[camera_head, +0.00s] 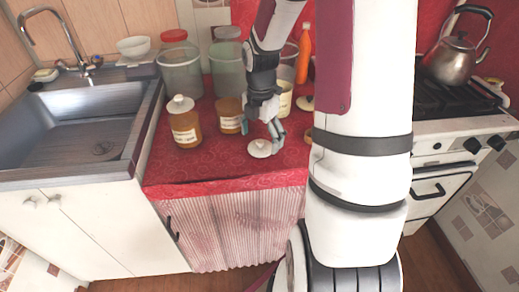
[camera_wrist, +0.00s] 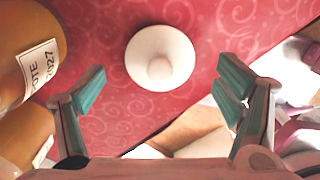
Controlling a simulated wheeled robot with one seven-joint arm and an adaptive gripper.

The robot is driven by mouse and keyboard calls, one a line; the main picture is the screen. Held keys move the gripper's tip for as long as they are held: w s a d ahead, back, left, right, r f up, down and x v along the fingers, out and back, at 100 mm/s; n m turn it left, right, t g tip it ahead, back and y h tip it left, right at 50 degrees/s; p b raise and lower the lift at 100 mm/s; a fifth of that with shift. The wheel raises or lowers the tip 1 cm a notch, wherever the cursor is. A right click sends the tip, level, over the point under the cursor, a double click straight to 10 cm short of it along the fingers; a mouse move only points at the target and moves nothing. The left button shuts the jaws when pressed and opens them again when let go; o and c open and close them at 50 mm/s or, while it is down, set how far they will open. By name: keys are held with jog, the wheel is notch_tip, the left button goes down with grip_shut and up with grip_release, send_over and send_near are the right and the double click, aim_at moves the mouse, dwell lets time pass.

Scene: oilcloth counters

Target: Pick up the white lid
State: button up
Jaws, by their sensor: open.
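The white lid (camera_head: 260,148) lies flat, knob up, on the red oilcloth counter near its front edge. In the wrist view the lid (camera_wrist: 160,58) is round with a small central knob, just beyond and between the fingertips. My gripper (camera_head: 265,131) is above the counter at the lid, fingers pointing down. In the wrist view my gripper (camera_wrist: 162,88) is open with teal pads apart and nothing between them. The gripper does not appear to touch the lid.
An amber jar with a white lid (camera_head: 184,128) and another amber jar (camera_head: 229,115) stand left of the gripper. Large clear containers (camera_head: 181,75), an orange bottle (camera_head: 303,55) and a cream jar (camera_head: 285,98) stand behind. The sink (camera_head: 75,125) is left, the stove with a kettle (camera_head: 455,58) right.

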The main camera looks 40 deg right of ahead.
jog(key=shift+f, duration=0.95)
jog(key=c, duration=1)
jog(key=shift+r, duration=0.1)
